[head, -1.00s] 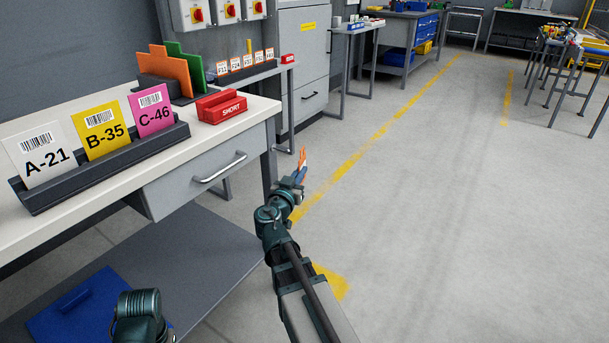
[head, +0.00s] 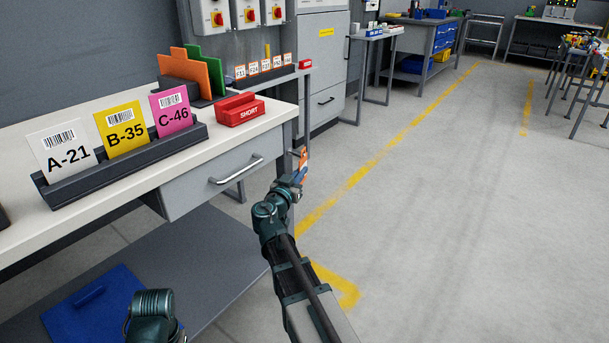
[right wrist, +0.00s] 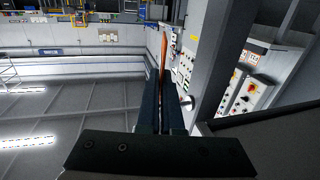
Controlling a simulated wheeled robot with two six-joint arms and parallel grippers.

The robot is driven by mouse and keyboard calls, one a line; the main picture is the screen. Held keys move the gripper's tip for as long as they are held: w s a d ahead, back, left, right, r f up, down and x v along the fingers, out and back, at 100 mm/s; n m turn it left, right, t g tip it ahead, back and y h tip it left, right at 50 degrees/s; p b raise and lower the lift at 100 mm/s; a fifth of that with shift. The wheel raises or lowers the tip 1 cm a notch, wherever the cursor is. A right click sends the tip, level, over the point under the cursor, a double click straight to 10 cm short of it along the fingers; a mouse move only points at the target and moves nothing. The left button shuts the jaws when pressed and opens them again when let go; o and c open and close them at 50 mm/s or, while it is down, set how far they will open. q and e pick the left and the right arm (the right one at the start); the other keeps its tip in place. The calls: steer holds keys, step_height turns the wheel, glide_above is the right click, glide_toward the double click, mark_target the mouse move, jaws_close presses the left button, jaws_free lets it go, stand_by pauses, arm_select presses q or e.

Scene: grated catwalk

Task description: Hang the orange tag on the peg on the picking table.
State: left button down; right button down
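My right gripper (head: 297,176) is shut on the orange tag (head: 303,157), held up beyond the front right corner of the near table. In the right wrist view, the closed fingers (right wrist: 161,100) hold the tag (right wrist: 164,50), which shows as a thin orange edge. My left gripper is out of the frame; only part of my left arm shows at the bottom of the head view. I cannot make out a peg for certain. A thin yellow upright (head: 267,49) stands behind the row of small tags at the back.
The near table (head: 225,140) carries a dark rack (head: 130,165) of white, yellow and pink cards, a red SHORT block (head: 240,109) and orange and green dividers (head: 190,75). A blue panel (head: 95,305) lies on its lower shelf. The floor (head: 450,230) to the right is clear.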

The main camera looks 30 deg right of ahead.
steer(key=shift+w+a+f+b, duration=0.25)
steer(key=shift+w, duration=0.3)
steer(key=shift+w+a+f+b, duration=0.2)
steer(key=shift+w+a+b, duration=0.05)
steer(key=shift+w, duration=0.3)
steer(key=c, duration=1)
jaws_free()
steer(key=v, duration=1.3)
steer(key=shift+s+a, duration=0.3)
steer(key=shift+f, duration=0.1)
